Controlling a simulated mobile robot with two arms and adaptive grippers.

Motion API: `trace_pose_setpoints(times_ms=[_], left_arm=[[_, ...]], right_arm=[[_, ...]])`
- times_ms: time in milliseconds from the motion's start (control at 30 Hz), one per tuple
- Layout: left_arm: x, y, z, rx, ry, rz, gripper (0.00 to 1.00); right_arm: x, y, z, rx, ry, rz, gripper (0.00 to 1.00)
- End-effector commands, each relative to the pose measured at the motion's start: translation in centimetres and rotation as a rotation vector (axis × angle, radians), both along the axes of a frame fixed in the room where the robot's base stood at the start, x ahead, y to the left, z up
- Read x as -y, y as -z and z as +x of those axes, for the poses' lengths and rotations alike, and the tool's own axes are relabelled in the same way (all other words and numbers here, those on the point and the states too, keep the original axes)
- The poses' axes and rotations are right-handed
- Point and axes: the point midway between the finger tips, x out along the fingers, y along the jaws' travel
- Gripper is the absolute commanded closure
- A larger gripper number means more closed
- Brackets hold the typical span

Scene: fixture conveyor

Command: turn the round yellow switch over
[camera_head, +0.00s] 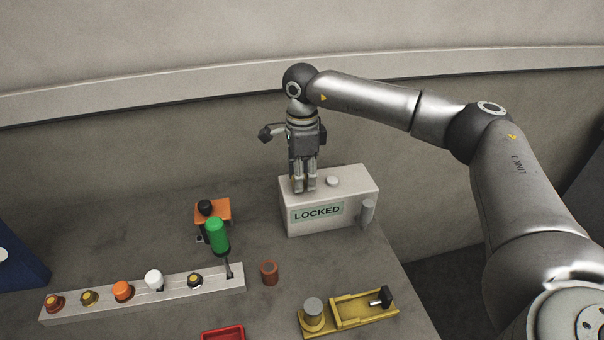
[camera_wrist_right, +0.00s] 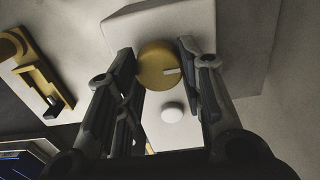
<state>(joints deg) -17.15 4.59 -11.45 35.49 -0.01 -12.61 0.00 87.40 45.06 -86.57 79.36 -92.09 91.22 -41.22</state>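The round yellow switch (camera_wrist_right: 155,66) has a white mark on its face, pointing towards the lower right in the right wrist view. In that view it lies between the two fingertips of my right gripper (camera_wrist_right: 158,60), one close to each side. Whether both fingers press on it is not clear. In the head view my right gripper (camera_head: 304,188) points down onto the top of the grey box (camera_head: 354,218), whose front label reads LOCKED; the gripper largely hides the switch there. My left gripper is not in view.
A white button (camera_head: 332,181) sits beside the switch, and a grey cylinder (camera_head: 367,212) is on the box's right side. A strip of knobs (camera_head: 210,282), a green-handled lever (camera_head: 217,235), a yellow fixture (camera_head: 345,312) and a red tray (camera_head: 222,334) stand nearer.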

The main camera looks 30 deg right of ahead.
Motion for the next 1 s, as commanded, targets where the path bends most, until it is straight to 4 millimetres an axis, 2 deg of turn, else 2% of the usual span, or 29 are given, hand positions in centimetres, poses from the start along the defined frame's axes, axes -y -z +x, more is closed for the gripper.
trace_pose_setpoints(times_ms=[33, 100, 467, 667, 1000], left_arm=[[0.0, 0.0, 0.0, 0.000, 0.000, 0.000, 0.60], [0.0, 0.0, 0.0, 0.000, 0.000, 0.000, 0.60], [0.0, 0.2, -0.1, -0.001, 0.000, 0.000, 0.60], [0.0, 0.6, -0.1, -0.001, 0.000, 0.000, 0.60], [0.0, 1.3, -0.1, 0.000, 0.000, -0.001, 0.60]], right_arm=[[0.0, 0.0, 0.0, 0.000, 0.000, 0.000, 0.80], [0.0, 0.0, 0.0, 0.000, 0.000, 0.000, 0.88], [0.0, 0.0, 0.0, 0.000, 0.062, 0.000, 0.88], [-0.1, 0.1, -0.1, 0.000, 0.192, 0.001, 0.88], [-0.1, 0.0, -0.2, 0.001, 0.507, 0.000, 0.88]])
